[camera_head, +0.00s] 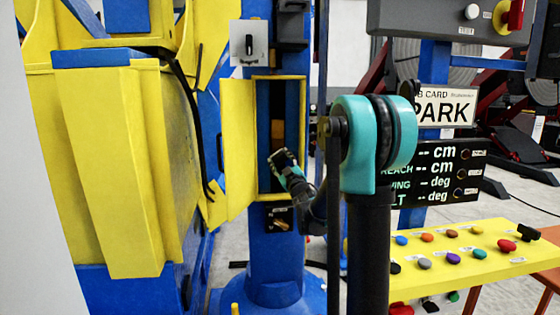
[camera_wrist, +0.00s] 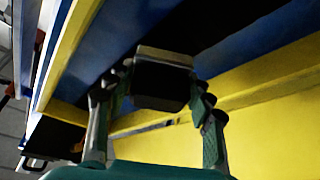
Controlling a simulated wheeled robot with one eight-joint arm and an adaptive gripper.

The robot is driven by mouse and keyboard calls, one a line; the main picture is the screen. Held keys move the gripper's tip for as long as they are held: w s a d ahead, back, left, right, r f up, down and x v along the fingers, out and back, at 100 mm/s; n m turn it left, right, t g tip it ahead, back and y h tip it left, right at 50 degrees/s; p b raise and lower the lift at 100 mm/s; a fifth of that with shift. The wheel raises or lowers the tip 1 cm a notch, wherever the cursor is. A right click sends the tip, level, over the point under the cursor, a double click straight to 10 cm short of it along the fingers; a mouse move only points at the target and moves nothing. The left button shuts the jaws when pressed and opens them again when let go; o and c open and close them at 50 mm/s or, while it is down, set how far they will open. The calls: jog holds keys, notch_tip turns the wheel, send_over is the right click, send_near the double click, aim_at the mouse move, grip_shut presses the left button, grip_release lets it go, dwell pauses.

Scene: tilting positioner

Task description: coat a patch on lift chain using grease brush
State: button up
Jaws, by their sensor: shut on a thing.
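My gripper (camera_head: 285,160) reaches into the tall opening in the blue column, seen in the head view. In the wrist view my gripper (camera_wrist: 160,88) is shut on a dark block with a grey-brown edge, which I take to be the grease brush (camera_wrist: 162,80). Its bristles cannot be made out. The lift chain is not clearly visible; the inside of the opening is dark. A small orange-brown patch (camera_head: 277,130) shows inside, just above my gripper; I cannot tell what it is.
The yellow door (camera_head: 237,150) stands open on the left of the opening, and a yellow frame (camera_head: 305,115) borders it. A yellow button panel (camera_head: 480,262) and a black display (camera_head: 432,175) stand to the right. A large yellow-and-blue machine body (camera_head: 110,170) fills the left.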

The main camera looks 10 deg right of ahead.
aim_at(280, 159)
jog(key=shift+w, duration=0.95)
jog(key=shift+r, duration=0.1)
jog(key=shift+s+r, duration=0.1)
jog(key=shift+r, duration=3.6)
jog(key=shift+f, duration=3.8)
jog(key=shift+s, duration=3)
